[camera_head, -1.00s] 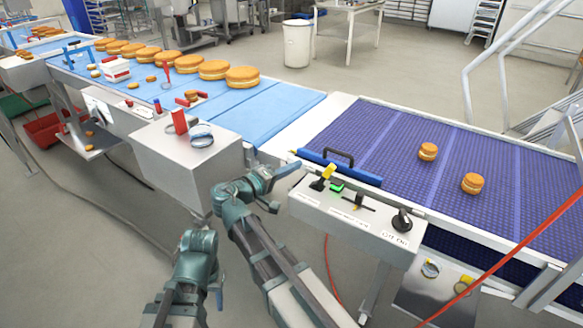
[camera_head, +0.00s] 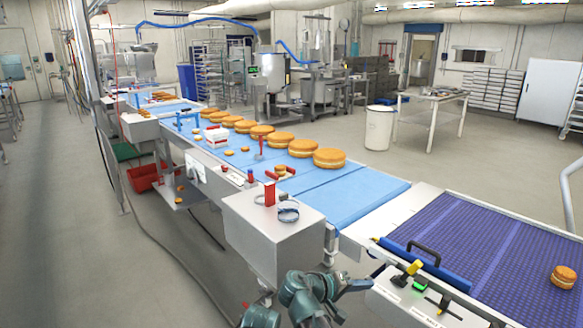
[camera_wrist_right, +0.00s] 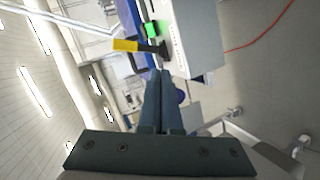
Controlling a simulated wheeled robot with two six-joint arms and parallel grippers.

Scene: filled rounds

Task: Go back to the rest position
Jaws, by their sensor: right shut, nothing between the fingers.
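My right gripper (camera_head: 368,284) is at the bottom of the head view, just left of the control panel (camera_head: 396,287). Its two fingers also show in the right wrist view (camera_wrist_right: 162,78), side by side, shut with nothing between them. The panel has a yellow-tipped lever (camera_head: 413,268) and a lit green button (camera_head: 420,284); in the wrist view the lever (camera_wrist_right: 127,45) and button (camera_wrist_right: 152,29) appear beyond the fingertips, and contact is not visible. An arm joint of mine is cut off at the bottom edge. My left gripper is not in view.
The light-blue belt (camera_head: 345,197) carries filled rounds. The purple belt (camera_head: 500,250) holds one round (camera_head: 563,276). Open floor lies at left.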

